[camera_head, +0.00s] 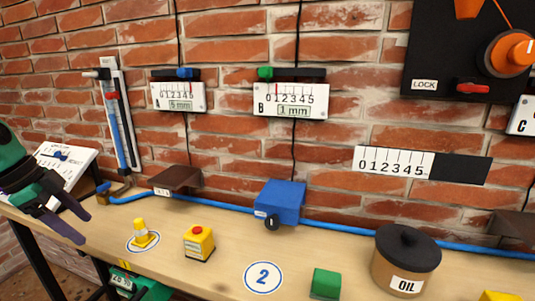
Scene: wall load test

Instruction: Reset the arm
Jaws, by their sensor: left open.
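My left gripper (84,228) reaches in at the left edge, over the left end of the wooden bench (205,276). Its two dark purple fingers are spread apart with nothing between them. The green and black arm behind it is cut off by the picture's left edge. It covers part of a tilted white panel (66,157). My right gripper is not in view.
The bench holds a yellow cone-like piece (142,235), a yellow block with red button (199,243), a blue box (279,202), a green block (325,283) and an OIL pot (405,262). A blue hose (345,228) runs along the back. Gauges A (179,97) and B (291,99) hang above.

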